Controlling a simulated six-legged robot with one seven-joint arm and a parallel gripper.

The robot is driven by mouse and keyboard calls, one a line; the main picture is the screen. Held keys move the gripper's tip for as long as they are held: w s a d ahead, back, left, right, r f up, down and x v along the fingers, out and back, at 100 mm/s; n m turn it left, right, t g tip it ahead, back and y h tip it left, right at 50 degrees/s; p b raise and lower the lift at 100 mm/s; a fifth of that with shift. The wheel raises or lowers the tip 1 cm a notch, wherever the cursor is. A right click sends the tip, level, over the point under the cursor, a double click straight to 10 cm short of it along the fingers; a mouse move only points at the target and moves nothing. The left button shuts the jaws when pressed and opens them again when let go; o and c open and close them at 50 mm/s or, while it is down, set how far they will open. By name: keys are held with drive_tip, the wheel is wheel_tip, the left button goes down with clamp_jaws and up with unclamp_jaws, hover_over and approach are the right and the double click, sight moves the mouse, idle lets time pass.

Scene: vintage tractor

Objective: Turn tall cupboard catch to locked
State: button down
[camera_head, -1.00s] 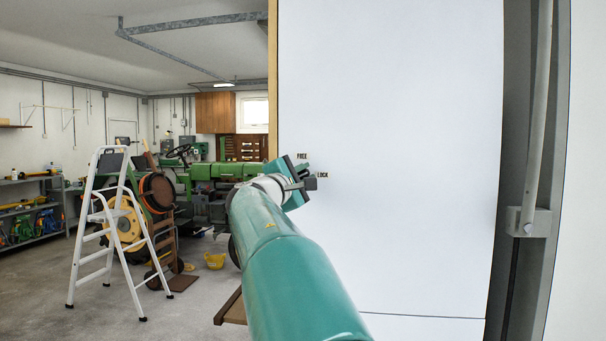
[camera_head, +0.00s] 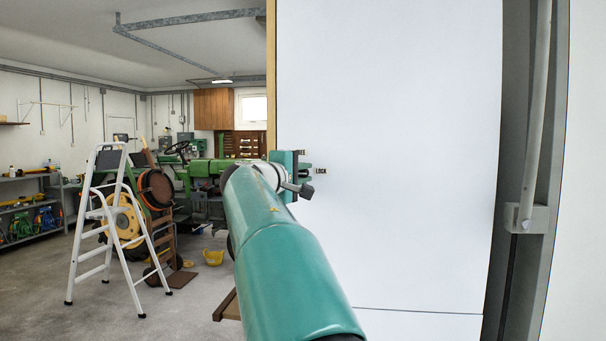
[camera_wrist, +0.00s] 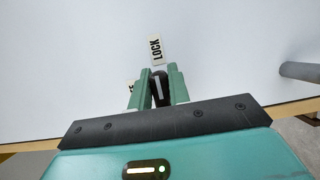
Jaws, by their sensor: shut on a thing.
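The tall cupboard's white door (camera_head: 400,120) fills the right-middle of the head view. In the wrist view, the dark catch (camera_wrist: 160,88), with a pale line on it, sits between the two green fingers of my gripper (camera_wrist: 162,86). The pale line points roughly toward the LOCK label (camera_wrist: 156,49). A second label (camera_wrist: 132,86) is mostly hidden behind the left finger. In the head view, my gripper (camera_head: 303,171) is at the door's left side and hides the catch. The LOCK label (camera_head: 321,171) shows just right of it; the FREE label is mostly covered.
A grey bar (camera_wrist: 300,71) juts in at the right of the wrist view. In the head view, a white stepladder (camera_head: 108,225) and a green tractor (camera_head: 205,170) stand left of the cupboard. A grey post (camera_head: 525,218) stands right. The left floor has open room.

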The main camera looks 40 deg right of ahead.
drive_tip(key=c, duration=1.3)
unclamp_jaws()
drive_tip(key=v, duration=1.3)
drive_tip(key=shift+s+a, duration=0.15)
drive_tip(key=shift+a, duration=0.2)
drive_tip(key=s+a+f+m+y, duration=0.1)
drive_tip(key=s+a+f+y, duration=0.4)
drive_tip(key=a+f, duration=0.3)
drive_tip(key=s+a+f+m+y, duration=0.1)
drive_tip(key=s+a+f+y, duration=0.5)
drive_tip(key=f, duration=1)
drive_tip(key=s+a+f+t+y, duration=0.1)
drive_tip(key=s+a+f+y, duration=0.5)
drive_tip(key=s+a+f, duration=0.3)
drive_tip(key=shift+s+a+f+m, duration=0.1)
drive_tip(key=shift+a+f+m, duration=0.2)
drive_tip(key=shift+f, duration=0.75)
drive_tip(key=shift+a+f+m, duration=0.1)
drive_tip(key=shift+a+f, duration=0.3)
drive_tip(key=shift+f, duration=0.6)
